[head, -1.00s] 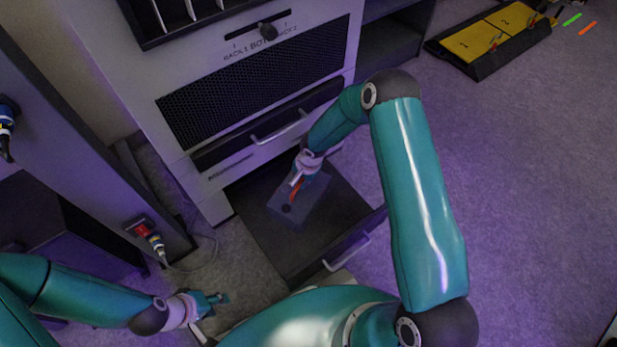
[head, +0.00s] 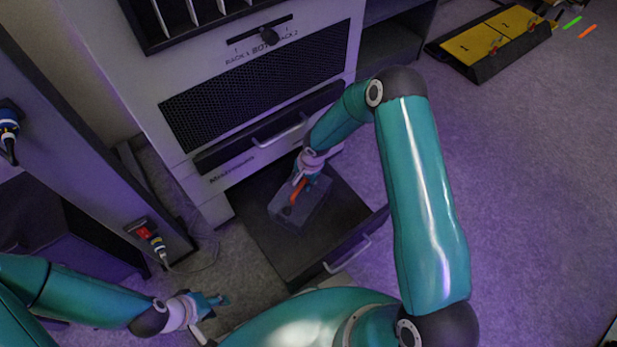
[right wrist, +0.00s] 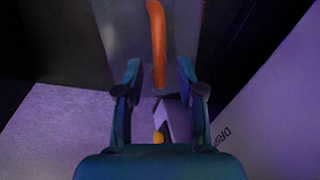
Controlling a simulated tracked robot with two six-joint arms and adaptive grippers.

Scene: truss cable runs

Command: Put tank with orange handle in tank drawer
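The tank (head: 312,203) is a grey, translucent box with an orange handle (head: 298,191). It is inside the pulled-out dark drawer (head: 262,228), below the white cabinet. My right gripper (head: 299,179) is over the tank at the handle. In the right wrist view its two fingers (right wrist: 159,75) are spread, one on each side of the handle's near end (right wrist: 157,40), with gaps to both. The tank's grey top (right wrist: 128,30) lies beyond them. My left gripper (head: 218,299) is low at the lower left, away from the drawer; its finger opening is too small to judge.
A closed drawer with a bar handle (head: 279,129) is just above the open one. A grey panel with a red socket and plug (head: 146,232) stands at left. A yellow-black ramp (head: 490,42) lies at the upper right.

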